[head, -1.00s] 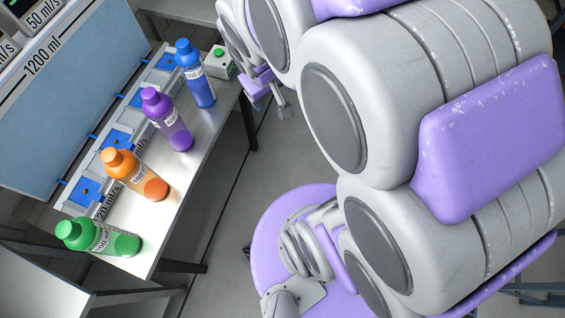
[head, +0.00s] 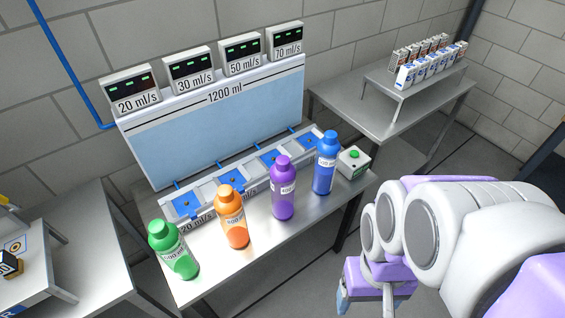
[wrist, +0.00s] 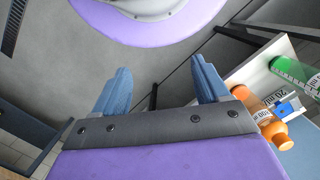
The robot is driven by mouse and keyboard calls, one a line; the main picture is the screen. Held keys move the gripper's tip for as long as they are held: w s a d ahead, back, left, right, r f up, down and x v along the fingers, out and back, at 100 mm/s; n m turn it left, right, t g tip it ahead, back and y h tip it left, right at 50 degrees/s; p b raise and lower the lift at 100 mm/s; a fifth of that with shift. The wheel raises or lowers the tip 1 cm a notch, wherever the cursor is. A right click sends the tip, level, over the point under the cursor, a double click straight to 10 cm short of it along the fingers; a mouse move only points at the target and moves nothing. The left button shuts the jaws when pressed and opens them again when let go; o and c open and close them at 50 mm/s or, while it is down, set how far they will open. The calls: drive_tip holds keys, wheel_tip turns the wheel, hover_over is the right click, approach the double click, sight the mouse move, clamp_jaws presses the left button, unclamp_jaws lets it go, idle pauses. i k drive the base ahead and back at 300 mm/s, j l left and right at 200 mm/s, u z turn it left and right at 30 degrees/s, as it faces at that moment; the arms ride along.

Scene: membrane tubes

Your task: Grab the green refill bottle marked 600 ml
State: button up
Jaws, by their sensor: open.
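The green bottle (head: 174,250) stands at the near left end of the steel bench, leftmost in a row of bottles in the head view. Its label ends in "00 ml", but the first digit is too small to read surely. It also shows at the right edge of the wrist view (wrist: 296,74), partly cut off. My gripper (wrist: 162,82) is open and empty, its two blue fingers spread apart over the floor. In the head view it is low on the right, partly cut off, clear of the bench and well right of the green bottle.
Orange (head: 232,217), purple (head: 283,187) and blue (head: 326,163) bottles stand right of the green one. Behind them are blue-topped stations and a 1200 ml tank (head: 220,125) with displays. A green-button box (head: 354,162) stands at the bench's right end. Another table (head: 95,250) is left.

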sight(166, 239)
drive_tip(key=k+l+u, duration=0.1)
drive_tip(key=u, duration=1.6)
drive_tip(key=z, duration=0.75)
drive_tip(key=k+j+z, duration=0.2)
drive_tip(key=j+z, duration=0.2)
drive_tip(key=k+j+z, duration=0.2)
drive_tip(key=z, duration=0.2)
drive_tip(key=k, duration=0.1)
